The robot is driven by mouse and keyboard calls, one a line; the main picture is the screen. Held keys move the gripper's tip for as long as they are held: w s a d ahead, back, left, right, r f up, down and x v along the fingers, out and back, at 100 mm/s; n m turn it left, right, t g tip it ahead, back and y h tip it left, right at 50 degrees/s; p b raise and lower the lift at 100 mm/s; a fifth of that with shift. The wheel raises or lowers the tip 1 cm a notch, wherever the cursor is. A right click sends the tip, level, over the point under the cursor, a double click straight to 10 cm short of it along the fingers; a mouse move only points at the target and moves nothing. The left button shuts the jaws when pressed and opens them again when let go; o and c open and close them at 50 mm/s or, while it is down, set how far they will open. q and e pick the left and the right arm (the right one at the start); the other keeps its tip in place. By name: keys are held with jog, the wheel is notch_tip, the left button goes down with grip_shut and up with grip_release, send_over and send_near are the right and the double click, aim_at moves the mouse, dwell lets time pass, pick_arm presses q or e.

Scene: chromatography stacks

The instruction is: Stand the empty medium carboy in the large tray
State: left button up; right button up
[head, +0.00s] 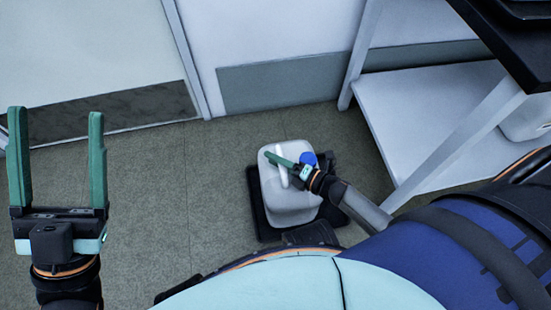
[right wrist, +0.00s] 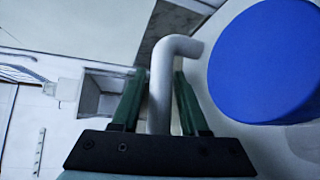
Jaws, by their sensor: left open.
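The medium carboy (head: 290,205) is a whitish, translucent jug with a blue cap (head: 308,158) and a white handle. It looks upright and empty, over a black tray (head: 256,207) on the floor. The tray shows on its left, right and near sides; I cannot tell whether the carboy's base touches it. My right gripper (head: 282,163) is at the handle. In the right wrist view the green fingers (right wrist: 157,100) close on both sides of the handle (right wrist: 160,85), beside the large blue cap (right wrist: 265,60). My left gripper (head: 60,160) is open and empty, far left of the carboy.
A white shelf unit (head: 425,110) stands to the right, with another whitish container (head: 527,118) at the right edge. A wall with a grey panel (head: 285,85) is behind the tray. The floor (head: 160,190) left of the tray is clear.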

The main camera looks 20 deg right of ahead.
jog(key=shift+o, duration=0.8)
jog(key=shift+r, duration=0.1)
jog(key=p+v, duration=0.3)
jog(key=v, duration=0.8)
jog(key=shift+s+d, duration=0.2)
jog(key=shift+s, duration=0.05)
jog(key=shift+r, duration=0.25)
jog(key=w+a+r+m+t+y, duration=0.25)
jog(key=a+r+m, duration=0.2)
jog(key=r, duration=0.85)
jog(key=w+a+r+m+t+y, duration=0.25)
jog(key=a+r, duration=0.25)
jog(key=r, duration=0.9)
jog(key=s+a+r+m+t+y, duration=0.1)
jog(key=s+r+m, duration=0.2)
jog(key=r, duration=0.8)
jog(key=s+a+r+m+t+y, duration=0.1)
jog(key=s+r+m, duration=0.3)
jog(key=r, duration=0.7)
jog(key=shift+s+a+t, duration=0.25)
jog(key=shift+a+t, duration=0.1)
jog(key=shift+t, duration=0.15)
